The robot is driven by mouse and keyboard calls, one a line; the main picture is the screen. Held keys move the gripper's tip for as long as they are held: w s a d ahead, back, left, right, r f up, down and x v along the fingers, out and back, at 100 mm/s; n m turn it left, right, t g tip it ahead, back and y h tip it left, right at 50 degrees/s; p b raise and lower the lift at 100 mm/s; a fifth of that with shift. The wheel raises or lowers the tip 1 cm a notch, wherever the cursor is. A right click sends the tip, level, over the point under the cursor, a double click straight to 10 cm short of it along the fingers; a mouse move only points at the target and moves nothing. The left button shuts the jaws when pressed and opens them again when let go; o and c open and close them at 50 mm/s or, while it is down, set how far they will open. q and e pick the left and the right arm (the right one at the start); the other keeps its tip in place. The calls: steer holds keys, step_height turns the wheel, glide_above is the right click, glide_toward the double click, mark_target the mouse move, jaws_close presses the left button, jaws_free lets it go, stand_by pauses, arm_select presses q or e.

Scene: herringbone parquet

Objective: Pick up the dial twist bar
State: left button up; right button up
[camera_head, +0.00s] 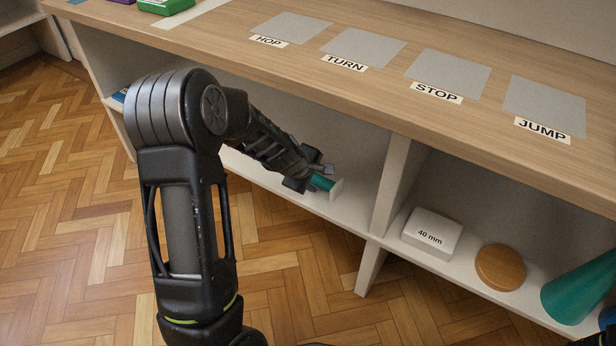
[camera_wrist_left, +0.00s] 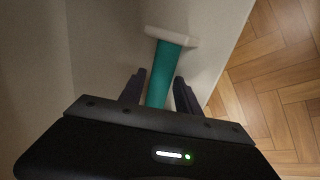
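The dial twist bar, a teal bar with a white end piece, lies on the white lower shelf, and its teal part (camera_head: 322,182) shows just beyond my left gripper in the head view. In the left wrist view the teal bar (camera_wrist_left: 169,66) runs between the two dark fingers of my left gripper (camera_wrist_left: 159,82), its white end farther out. The fingers stand apart on either side of the bar, with a small gap showing at the left finger. The bar's near end is hidden by the gripper body. My left gripper also shows in the head view (camera_head: 312,180). My right gripper is not clearly seen.
A wooden counter (camera_head: 300,75) with grey squares labelled HOP, TURN, STOP and JUMP overhangs the shelf. A white upright divider (camera_head: 392,185) stands right of the bar. Beyond it are a white "40 mm" block (camera_head: 432,232), a wooden disc (camera_head: 500,267) and a teal cone (camera_head: 580,290).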

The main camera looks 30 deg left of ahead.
stand_by(0.3)
arm_select(q)
jaws_close()
stand_by(0.6)
